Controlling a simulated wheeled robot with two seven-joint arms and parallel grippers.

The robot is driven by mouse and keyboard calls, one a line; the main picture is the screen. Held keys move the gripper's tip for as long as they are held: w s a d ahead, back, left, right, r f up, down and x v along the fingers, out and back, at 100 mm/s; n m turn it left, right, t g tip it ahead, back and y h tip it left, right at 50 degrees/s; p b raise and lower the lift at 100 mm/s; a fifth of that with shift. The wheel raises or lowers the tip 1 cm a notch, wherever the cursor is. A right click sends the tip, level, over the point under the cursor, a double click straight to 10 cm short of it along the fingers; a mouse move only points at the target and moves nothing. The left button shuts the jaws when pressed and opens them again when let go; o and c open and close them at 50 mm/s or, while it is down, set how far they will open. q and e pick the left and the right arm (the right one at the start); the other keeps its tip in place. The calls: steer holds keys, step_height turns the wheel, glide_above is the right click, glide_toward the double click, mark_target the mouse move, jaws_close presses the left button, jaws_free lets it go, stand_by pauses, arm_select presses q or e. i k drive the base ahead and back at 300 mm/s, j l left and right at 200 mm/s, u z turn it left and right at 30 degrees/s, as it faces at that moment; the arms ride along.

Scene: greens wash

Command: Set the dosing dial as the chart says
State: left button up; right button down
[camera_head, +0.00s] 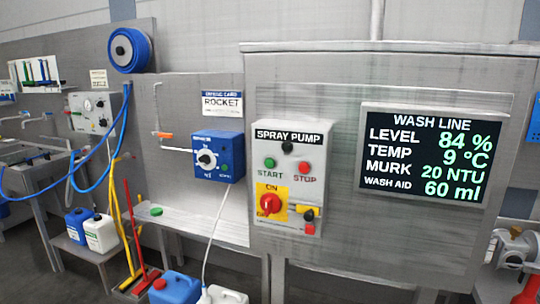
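The dosing dial (207,158) is a black knob with a pale ring on the front of a blue box (228,148) fixed to the steel wall. Marks and a green button (225,169) sit around it; the scale figures and pointer direction are too small to read surely. Above it hangs a white card (222,103) with a blue header that seems to say dosing card, and the word ROCKET. The display (424,154) at right reads level 84 %, temp 9 °C, murk 20 NTU, wash aid 60 ml. Neither gripper is in view.
The spray pump box (288,180) has start and stop buttons and a red rotary switch (270,204). A steel ledge (200,224) runs below the blue box. Canisters (175,288) stand low in front. A blue hose (108,140) hangs at left. A grey fitting (512,248) shows lower right.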

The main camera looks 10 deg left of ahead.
mark_target(205, 160)
steer(key=u, duration=0.7)
